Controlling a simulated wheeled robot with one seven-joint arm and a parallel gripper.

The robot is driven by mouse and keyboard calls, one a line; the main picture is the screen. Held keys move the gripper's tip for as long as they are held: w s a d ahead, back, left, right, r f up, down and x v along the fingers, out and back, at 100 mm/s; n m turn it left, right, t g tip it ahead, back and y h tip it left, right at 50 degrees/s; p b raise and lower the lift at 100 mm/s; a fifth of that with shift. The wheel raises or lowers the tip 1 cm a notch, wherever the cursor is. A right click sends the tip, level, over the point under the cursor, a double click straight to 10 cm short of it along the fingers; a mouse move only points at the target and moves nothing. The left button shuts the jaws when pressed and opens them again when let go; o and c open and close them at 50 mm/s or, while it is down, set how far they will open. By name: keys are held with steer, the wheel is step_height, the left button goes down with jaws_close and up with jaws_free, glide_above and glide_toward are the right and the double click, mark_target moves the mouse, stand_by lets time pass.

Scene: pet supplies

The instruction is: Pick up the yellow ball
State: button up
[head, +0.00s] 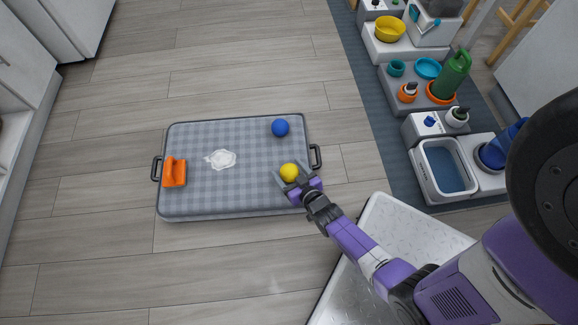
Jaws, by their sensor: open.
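The yellow ball (289,172) is on the right part of a grey checked tray (240,196) that lies on the floor. My gripper (287,174) reaches in from the lower right and is open, with its fingers on either side of the yellow ball. I cannot tell from this view whether the fingers touch it. A blue ball (280,128) sits on the same tray, above the yellow ball in the picture and apart from my gripper.
An orange object (174,172) stands at the tray's left edge, and a white patch (221,159) lies mid-tray. The wooden floor around the tray is clear.

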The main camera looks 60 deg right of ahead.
steer(key=x, duration=0.2)
steer(key=shift+w+d+f+b, duration=0.15)
steer(key=shift+w+b, duration=0.1)
steer(key=shift+b, duration=0.15)
steer(key=shift+c, duration=0.2)
steer(key=c, duration=1.4)
